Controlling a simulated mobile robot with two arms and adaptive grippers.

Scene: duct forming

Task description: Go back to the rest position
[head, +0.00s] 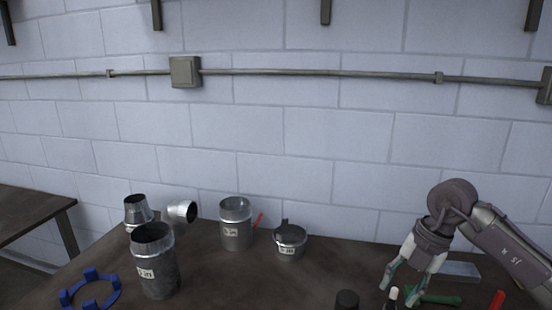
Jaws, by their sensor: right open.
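My right gripper (402,278) is at the right of the head view, pointing down over the dark workbench (215,278). Its fingers are apart, with nothing seen between them. A green-handled tool (440,299) lies on the bench just beside and behind the fingers; I cannot tell whether they touch it. My left gripper is not in view.
Duct pieces stand at left: a dark pipe (157,268), a reducer (138,210), an elbow (181,212), a pipe (235,228) and a capped piece (290,241). A blue ring (90,290) lies at front left. Dark and white-tipped items stand near the gripper. A wall closes the back.

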